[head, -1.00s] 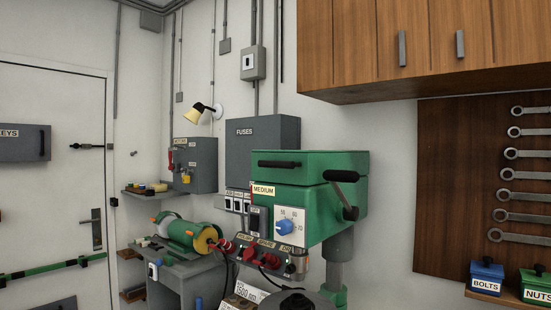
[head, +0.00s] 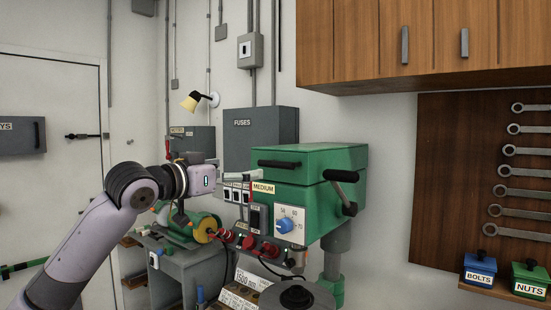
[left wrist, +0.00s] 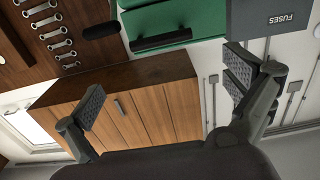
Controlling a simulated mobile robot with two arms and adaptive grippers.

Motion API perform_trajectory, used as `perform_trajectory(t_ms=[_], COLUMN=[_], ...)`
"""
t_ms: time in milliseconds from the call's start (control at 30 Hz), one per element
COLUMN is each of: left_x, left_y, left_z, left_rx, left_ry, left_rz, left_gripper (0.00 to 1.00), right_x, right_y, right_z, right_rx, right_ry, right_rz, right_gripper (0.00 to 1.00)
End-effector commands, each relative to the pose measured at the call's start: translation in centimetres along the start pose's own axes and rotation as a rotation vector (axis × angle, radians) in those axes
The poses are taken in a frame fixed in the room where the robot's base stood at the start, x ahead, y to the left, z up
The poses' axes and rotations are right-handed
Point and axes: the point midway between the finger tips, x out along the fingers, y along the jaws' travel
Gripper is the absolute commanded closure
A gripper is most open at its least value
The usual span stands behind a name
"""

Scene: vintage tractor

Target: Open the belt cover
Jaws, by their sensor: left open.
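The belt cover (head: 335,158) is the green top of the drill machine, with a black bar handle (head: 278,163) on its front. It looks closed and level. My left gripper (head: 234,178) has come in from the left and is in front of the grey wall boxes, left of the cover handle and apart from it. In the left wrist view the fingers of the left gripper (left wrist: 165,95) are spread wide with nothing between them. There the green cover (left wrist: 165,18) and its black handle (left wrist: 161,40) show at the top, beyond the fingers. My right gripper is not in view.
A grey fuse box (head: 262,135) hangs behind the machine. A black-knobbed lever (head: 341,177) sticks out at its right front. Red plugs (head: 248,242) sit on the panel below. A wooden cabinet (head: 430,45) hangs above right. A bench grinder (head: 185,226) stands behind my left arm.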

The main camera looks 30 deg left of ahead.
Motion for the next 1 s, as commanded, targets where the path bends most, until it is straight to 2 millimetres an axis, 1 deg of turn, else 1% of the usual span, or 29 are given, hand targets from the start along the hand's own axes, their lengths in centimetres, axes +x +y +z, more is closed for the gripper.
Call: perform_trajectory(t_ms=[33,100,200,400,533,700,833,1000], left_x=[1.2,2.8,5.0,9.3,11.6,13.5,14.1,14.2], left_y=[0.0,0.1,0.0,0.0,0.1,-0.1,-0.1,-0.1], left_z=[-0.8,-0.8,-0.7,-0.6,-0.5,-0.3,-0.2,0.0], left_rx=[-0.006,-0.004,-0.005,-0.005,-0.002,-0.001,0.0,0.001], left_ry=[0.001,0.0,0.0,0.0,-0.001,0.0,0.001,0.001], left_rz=[0.003,0.004,0.002,0.002,0.002,0.0,-0.001,0.0], left_gripper=[0.0,0.0,0.0,0.0,0.0,0.0,0.0,0.0], right_x=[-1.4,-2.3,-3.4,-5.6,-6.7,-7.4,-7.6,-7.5], right_y=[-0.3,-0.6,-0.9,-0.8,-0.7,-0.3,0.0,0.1], right_z=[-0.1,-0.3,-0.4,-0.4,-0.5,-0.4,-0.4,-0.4], right_rx=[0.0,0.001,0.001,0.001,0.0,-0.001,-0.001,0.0], right_ry=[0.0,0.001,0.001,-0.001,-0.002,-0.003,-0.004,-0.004], right_rz=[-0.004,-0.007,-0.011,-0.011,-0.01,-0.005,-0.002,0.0], right_gripper=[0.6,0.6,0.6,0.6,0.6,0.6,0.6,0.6])
